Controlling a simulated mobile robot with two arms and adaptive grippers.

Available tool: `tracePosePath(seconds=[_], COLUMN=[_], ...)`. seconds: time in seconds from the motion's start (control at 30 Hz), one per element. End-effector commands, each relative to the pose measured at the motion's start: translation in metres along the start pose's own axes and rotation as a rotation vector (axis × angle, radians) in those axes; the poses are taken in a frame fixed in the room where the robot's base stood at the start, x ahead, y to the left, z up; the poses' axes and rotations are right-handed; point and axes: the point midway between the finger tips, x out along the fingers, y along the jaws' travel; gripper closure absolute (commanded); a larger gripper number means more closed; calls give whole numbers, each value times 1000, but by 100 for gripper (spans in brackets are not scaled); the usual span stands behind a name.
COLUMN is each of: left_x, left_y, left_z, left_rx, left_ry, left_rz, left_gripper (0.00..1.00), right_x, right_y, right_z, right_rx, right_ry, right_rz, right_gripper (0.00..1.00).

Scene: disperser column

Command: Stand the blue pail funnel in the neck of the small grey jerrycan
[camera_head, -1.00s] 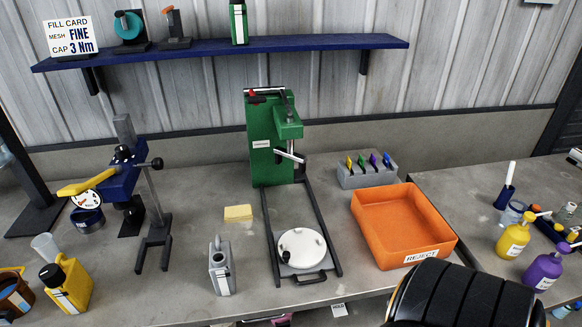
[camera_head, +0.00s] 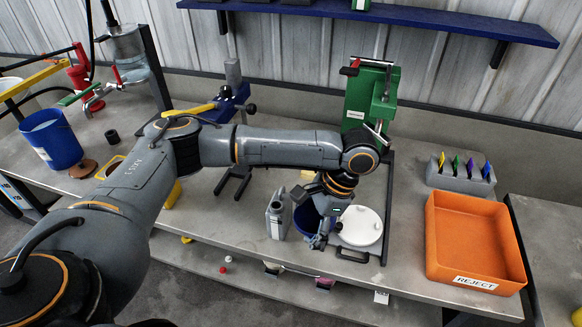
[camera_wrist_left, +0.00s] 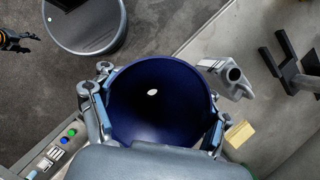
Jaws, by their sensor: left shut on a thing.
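The blue funnel (camera_wrist_left: 150,115) is a dark round bowl with a small light hole at its bottom. My left gripper (camera_wrist_left: 155,115) is shut on it, with a finger at each side of its rim. In the head view my left gripper (camera_head: 326,232) points down, and part of the funnel (camera_head: 304,218) shows just right of the small grey jerrycan (camera_head: 277,218). The jerrycan stands upright on the bench. In the wrist view its open neck (camera_wrist_left: 233,75) lies outside the funnel's rim, to the upper right. The spout is hidden. Something dark, possibly my right gripper (camera_wrist_left: 14,41), shows at the wrist view's left edge.
A white round lid (camera_head: 360,226) on the green press's (camera_head: 369,100) base is close right of the funnel. An orange reject tray (camera_head: 472,277) stands further right. A blue pail (camera_head: 50,140) stands at the left. A yellow block (camera_wrist_left: 239,134) is near the jerrycan.

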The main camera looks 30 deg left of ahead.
Motion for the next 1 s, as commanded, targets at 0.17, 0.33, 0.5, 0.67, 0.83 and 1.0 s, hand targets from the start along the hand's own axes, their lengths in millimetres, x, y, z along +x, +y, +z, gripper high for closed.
tracePosePath(seconds=[0.17,0.33,0.5,0.67,0.83,1.0], left_x=[-6,-5,-2,1,6,8], left_y=[-28,-58,-90,-120,-147,-162], left_z=[-8,-11,-6,5,18,26], left_rx=[380,736,1076,1378,1638,1790], left_ry=[-5,-2,-2,-1,0,3], left_rz=[-160,-315,-464,-598,-716,-787], left_gripper=[60,60,60,60,60,60], right_x=[-27,-46,-64,-80,-94,-100], right_y=[3,1,-4,-3,-2,-1], right_z=[-5,-10,-13,-14,-15,-14], right_rx=[-1,0,3,3,2,2], right_ry=[4,10,11,10,9,7], right_rz=[3,0,-6,-5,-4,-3], right_gripper=[36,36,36,36,36,36])
